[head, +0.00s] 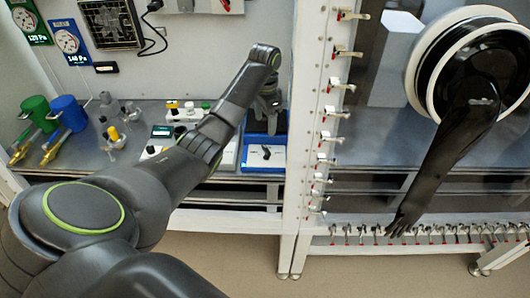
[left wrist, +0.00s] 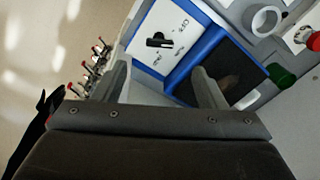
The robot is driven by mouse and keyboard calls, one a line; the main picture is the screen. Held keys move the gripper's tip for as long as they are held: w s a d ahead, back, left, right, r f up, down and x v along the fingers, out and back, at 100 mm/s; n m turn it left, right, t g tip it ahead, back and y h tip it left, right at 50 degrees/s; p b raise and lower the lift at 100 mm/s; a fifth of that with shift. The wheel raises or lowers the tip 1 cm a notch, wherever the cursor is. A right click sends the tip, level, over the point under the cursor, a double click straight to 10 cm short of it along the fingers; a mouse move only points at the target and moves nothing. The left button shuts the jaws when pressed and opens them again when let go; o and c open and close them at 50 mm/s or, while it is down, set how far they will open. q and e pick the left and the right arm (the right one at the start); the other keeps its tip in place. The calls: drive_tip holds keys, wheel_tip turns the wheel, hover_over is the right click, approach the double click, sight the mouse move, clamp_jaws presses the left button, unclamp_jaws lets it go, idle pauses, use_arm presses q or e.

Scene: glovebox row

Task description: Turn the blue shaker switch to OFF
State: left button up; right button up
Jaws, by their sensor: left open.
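The blue shaker (head: 263,168) sits on the bench shelf left of the white post, with a white front panel. Its black switch (head: 266,152) shows small on that panel. In the left wrist view the shaker (left wrist: 207,42) has a white panel (left wrist: 150,30) and a dark flat top. The black switch (left wrist: 159,42) is a short bar lying across the panel, with small labels beside it that are too small to read surely. My left gripper (left wrist: 161,72) is open and empty, fingers apart, apart from the switch. In the head view my left gripper (head: 269,102) is above the shaker.
A white unit with knobs (head: 170,155) and blue and green pumps (head: 66,112) stand left on the bench. The clamped post (head: 312,110) is just right of the shaker. A black glove (head: 445,150) hangs from the right-hand port. A green cap (left wrist: 281,76) is near the shaker.

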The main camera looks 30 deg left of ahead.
use_arm(q)
drive_tip(key=b, duration=0.2)
hover_over(266, 149)
wheel_tip(266, 149, down, 4)
drive_tip(key=shift+s+a+f, duration=0.1)
drive_tip(key=shift+a+f, duration=0.05)
drive_tip(key=shift+f, duration=0.05)
wheel_tip(266, 149, down, 6)
drive_tip(key=shift+f+p, duration=0.25)
drive_tip(key=shift+p, duration=0.25)
use_arm(e)
drive_tip(key=shift+a+f, duration=0.2)
drive_tip(key=shift+f, duration=0.75)
use_arm(q)
drive_tip(key=c, duration=1)
drive_tip(key=shift+r+n+p, duration=0.25)
drive_tip(key=shift+n+p, duration=0.25)
drive_tip(key=shift+p, duration=0.3)
drive_tip(key=n+p, duration=0.1)
drive_tip(key=p, duration=0.1)
drive_tip(key=shift+n+p, duration=0.3)
drive_tip(key=shift+n, duration=0.1)
drive_tip(key=shift+n+p, duration=1.1)
drive_tip(key=shift+n, duration=0.1)
drive_tip(key=shift+f+n+p, duration=0.15)
drive_tip(key=shift+n+p, duration=0.15)
drive_tip(key=shift+n, duration=0.2)
use_arm(e)
wheel_tip(266, 149, up, 7)
drive_tip(key=shift+d, duration=0.15)
